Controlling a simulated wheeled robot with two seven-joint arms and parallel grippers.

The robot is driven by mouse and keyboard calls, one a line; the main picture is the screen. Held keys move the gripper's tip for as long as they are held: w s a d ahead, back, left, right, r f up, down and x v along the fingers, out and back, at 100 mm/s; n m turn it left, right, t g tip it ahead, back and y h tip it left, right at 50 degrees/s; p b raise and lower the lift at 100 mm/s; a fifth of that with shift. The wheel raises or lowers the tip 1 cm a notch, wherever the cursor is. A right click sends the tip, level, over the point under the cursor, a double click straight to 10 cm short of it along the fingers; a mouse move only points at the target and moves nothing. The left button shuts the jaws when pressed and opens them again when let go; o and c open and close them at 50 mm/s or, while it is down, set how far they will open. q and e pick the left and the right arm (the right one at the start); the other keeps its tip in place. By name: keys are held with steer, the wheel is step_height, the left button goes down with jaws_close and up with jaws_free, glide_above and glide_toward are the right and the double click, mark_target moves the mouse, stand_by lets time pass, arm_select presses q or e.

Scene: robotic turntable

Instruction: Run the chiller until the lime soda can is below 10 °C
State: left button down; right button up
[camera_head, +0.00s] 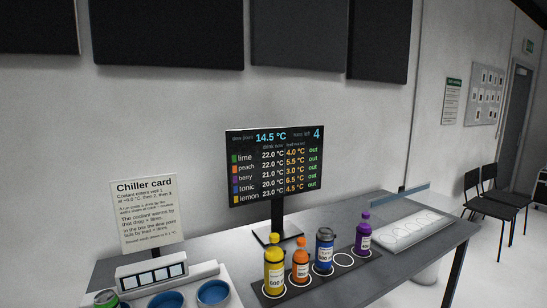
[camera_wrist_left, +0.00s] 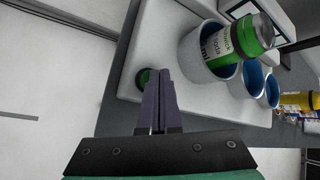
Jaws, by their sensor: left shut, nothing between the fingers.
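The lime soda can (camera_wrist_left: 243,38), green and silver, stands in the nearest white, blue-lined cup (camera_wrist_left: 197,55) of the chiller in the left wrist view; how deep it sits is unclear. Its top (camera_head: 105,298) shows at the lower left of the head view. The chiller (camera_wrist_left: 165,28) is a white block with a round green button (camera_wrist_left: 143,78). My left gripper (camera_wrist_left: 158,76) is shut and empty, its tips beside the button; contact cannot be told. The screen (camera_head: 275,165) reads dew point 14.5 °C, 4 runs left, and lime 22.0 °C, 4.0 °C, "out". My right gripper is not in view.
Two more blue-lined cups (camera_head: 213,292) look empty. A dark tray (camera_head: 332,274) holds yellow (camera_head: 274,268), orange (camera_head: 300,264), blue (camera_head: 324,253) and purple (camera_head: 363,236) bottles, with one empty ring. A chiller card (camera_head: 147,215) stands behind. A white tray (camera_head: 412,230) lies to the right.

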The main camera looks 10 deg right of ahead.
arm_select(q)
steer(key=shift+f, duration=0.3)
steer(key=shift+r, duration=0.2)
steer(key=shift+r+p, duration=0.3)
steer(key=shift+p, duration=0.05)
steer(key=shift+r, duration=0.15)
step_height(320, 180, up, 6)
steer(key=p, duration=0.5)
